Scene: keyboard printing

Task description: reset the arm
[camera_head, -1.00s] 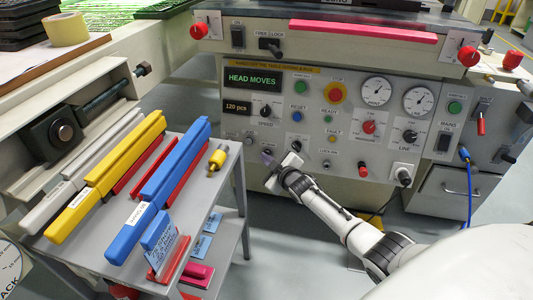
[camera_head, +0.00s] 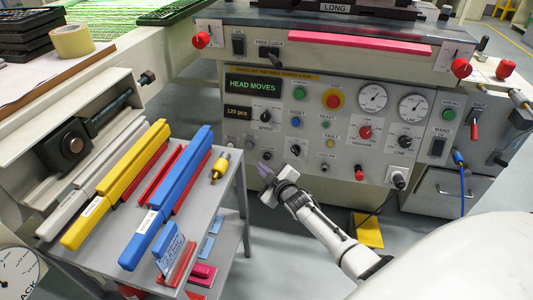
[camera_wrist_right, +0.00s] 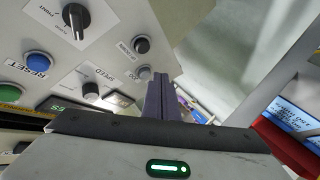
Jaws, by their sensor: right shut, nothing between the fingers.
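My right gripper (camera_head: 263,169) is in front of the lower left of the grey control panel (camera_head: 345,140), just below the small knobs there. Its narrow purple-grey fingers are together and empty. They also show upright and closed in the right wrist view (camera_wrist_right: 160,97), with the panel's knobs and blue RESET button (camera_wrist_right: 39,64) to their left. Whether the fingertips touch the panel cannot be told. My left gripper is not in view.
A grey cart (camera_head: 215,185) on the left holds a blue bar (camera_head: 170,195), a yellow bar (camera_head: 115,185) and red strips. A yellow floor piece (camera_head: 367,230) lies below the panel. A blue cable (camera_head: 462,190) hangs at the right. Grey floor is open between cart and machine.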

